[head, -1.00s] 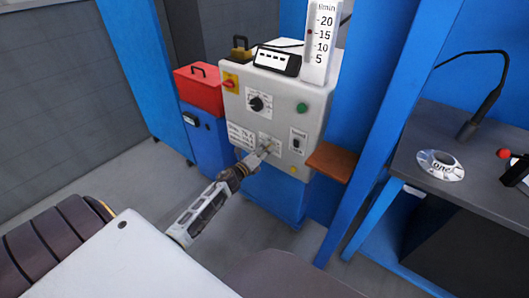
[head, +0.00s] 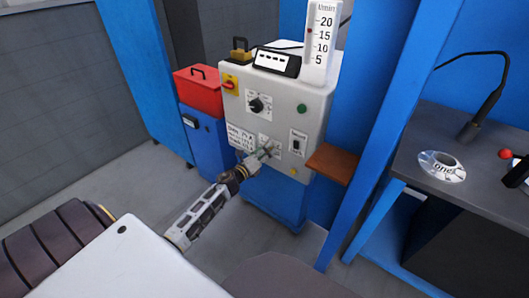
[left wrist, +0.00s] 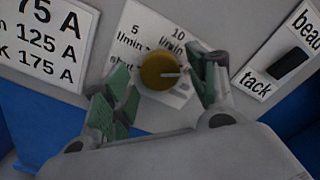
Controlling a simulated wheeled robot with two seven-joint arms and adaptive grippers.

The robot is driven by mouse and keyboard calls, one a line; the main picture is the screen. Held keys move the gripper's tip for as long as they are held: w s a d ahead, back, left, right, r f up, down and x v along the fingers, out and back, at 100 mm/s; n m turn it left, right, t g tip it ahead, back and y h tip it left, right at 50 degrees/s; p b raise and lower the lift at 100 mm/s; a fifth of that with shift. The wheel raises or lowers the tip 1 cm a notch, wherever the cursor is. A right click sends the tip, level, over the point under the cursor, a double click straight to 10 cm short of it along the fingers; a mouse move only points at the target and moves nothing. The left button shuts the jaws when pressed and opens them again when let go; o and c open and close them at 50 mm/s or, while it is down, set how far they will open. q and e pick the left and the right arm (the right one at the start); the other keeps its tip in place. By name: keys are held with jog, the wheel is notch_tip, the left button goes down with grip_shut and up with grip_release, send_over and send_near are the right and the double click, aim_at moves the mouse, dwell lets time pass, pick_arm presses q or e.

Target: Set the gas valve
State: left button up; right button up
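The gas valve is a round brass-coloured knob (left wrist: 160,71) on a white label plate marked "5 l/min", "10 l/min" and, partly hidden, "shut". A pale pointer line on the knob points right in the left wrist view. In the head view its label plate (head: 276,143) is low on the white machine front, and the gripper mostly hides the knob. My left gripper (head: 262,154) is in front of it; in the left wrist view its green-padded fingers (left wrist: 160,88) are apart on either side of the knob, with gaps visible. My right gripper is not in view.
The white machine (head: 285,105) carries a black dial (head: 257,104), a green button (head: 302,108) and a switch (head: 298,142). A flow gauge (head: 321,45) stands on top with a red mark near 15. A brown shelf (head: 332,163) juts out just right of the valve.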

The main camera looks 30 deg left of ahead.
pick_arm(q)
jog(key=shift+r, duration=0.1)
jog(key=s+a, duration=0.1)
jog(key=s, duration=1.1)
dwell(0.8)
dwell(0.7)
